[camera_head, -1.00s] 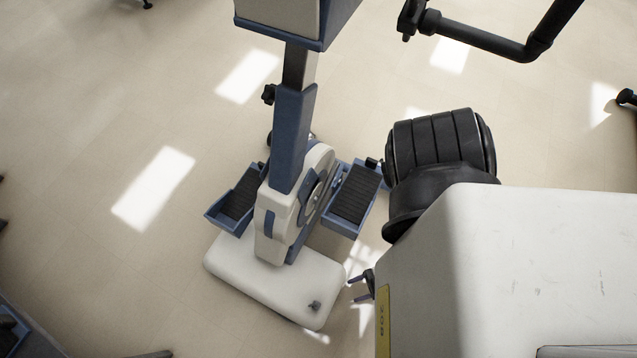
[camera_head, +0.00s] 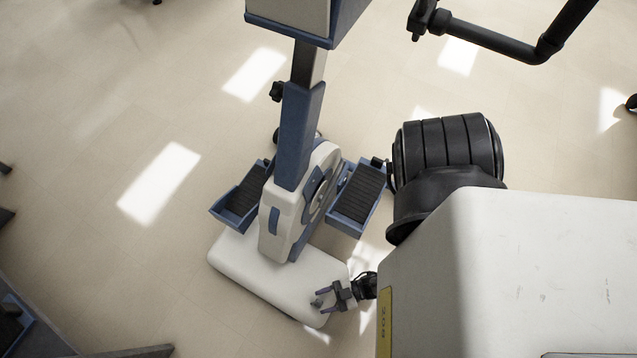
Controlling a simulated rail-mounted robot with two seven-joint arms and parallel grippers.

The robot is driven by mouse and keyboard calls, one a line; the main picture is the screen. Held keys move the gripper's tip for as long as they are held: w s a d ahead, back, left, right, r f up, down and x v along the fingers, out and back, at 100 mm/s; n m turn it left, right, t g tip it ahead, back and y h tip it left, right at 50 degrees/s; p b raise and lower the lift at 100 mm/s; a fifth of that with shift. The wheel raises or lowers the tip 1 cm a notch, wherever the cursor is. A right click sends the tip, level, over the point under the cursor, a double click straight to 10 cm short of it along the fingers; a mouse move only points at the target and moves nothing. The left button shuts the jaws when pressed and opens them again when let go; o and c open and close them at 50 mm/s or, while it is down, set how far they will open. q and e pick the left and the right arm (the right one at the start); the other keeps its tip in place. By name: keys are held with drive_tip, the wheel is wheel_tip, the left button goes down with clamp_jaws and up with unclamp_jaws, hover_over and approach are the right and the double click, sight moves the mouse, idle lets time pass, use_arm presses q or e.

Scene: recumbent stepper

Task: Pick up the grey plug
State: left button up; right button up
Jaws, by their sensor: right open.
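The small grey plug (camera_head: 317,302) sits on the front right corner of the stepper's white base (camera_head: 262,283). My right gripper (camera_head: 321,299) reaches in from the right, low over that corner, with its fingers pointing left. It is open, and its fingertips are at the plug, one on the far side and one on the near side. I cannot tell whether they touch it. The fingers partly cover the plug. My left gripper is not in view.
The stepper's blue post (camera_head: 299,135) rises behind the base. Blue-framed pedals with black treads stand on the left (camera_head: 240,196) and right (camera_head: 358,196). A black bent bar (camera_head: 495,40) crosses the top right.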

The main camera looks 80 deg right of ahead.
drive_tip(key=shift+x, duration=1.1)
drive_tip(key=shift+d, duration=0.1)
drive_tip(key=shift+s, duration=0.1)
drive_tip(key=shift+c, duration=0.2)
clamp_jaws()
